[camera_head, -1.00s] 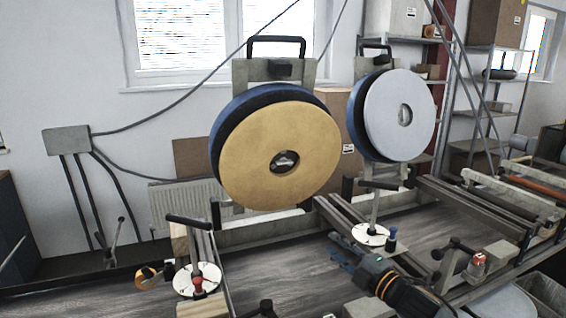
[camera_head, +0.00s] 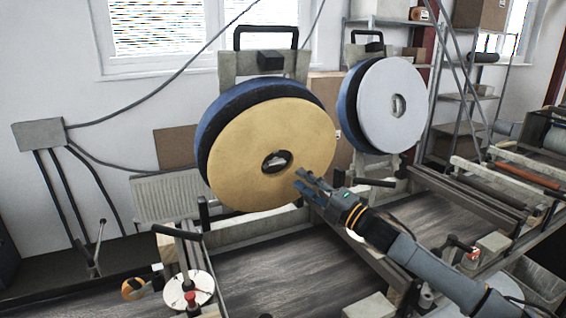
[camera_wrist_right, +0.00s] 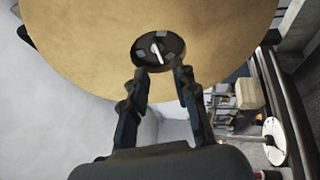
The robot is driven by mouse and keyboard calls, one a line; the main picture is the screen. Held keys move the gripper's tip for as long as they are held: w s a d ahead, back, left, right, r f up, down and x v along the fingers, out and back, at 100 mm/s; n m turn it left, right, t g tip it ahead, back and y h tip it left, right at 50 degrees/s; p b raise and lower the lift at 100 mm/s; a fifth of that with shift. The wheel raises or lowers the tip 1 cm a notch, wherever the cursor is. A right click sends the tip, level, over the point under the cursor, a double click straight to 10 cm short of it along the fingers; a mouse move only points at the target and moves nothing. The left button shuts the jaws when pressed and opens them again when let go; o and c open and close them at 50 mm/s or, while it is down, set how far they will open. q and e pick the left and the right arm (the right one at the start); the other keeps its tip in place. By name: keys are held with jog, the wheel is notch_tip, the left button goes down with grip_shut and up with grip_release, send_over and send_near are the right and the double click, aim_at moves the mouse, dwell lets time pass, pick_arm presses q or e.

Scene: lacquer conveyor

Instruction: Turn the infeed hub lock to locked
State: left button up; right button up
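The infeed hub is the dark round centre (camera_head: 277,161) of the large tan roll (camera_head: 250,180), which hangs on the nearer stand. In the right wrist view the hub (camera_wrist_right: 174,52) shows a pale lever (camera_wrist_right: 156,53) across its face, which I take as the lock. My right gripper (camera_head: 298,178) is in front of the roll, a little right of and below the hub. In the right wrist view its two fingers (camera_wrist_right: 158,74) are spread apart with nothing between them, just below the hub. I cannot tell any contact. My left gripper is not in view.
A second, grey-white roll (camera_head: 391,106) hangs on the stand behind to the right. A round white dial with a red knob (camera_head: 190,300) and a black handle (camera_head: 180,233) stand below the tan roll. Conveyor rails (camera_head: 480,200) run along the right.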

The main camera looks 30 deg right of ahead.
aim_at(279, 164)
jog(key=p+x, duration=0.3)
jog(key=x, duration=0.4)
jog(key=shift+w+a+r, duration=0.1)
jog(key=shift+a+r, duration=0.05)
jog(key=shift+r, duration=0.05)
jog(key=shift+c, duration=0.5)
grip_shut()
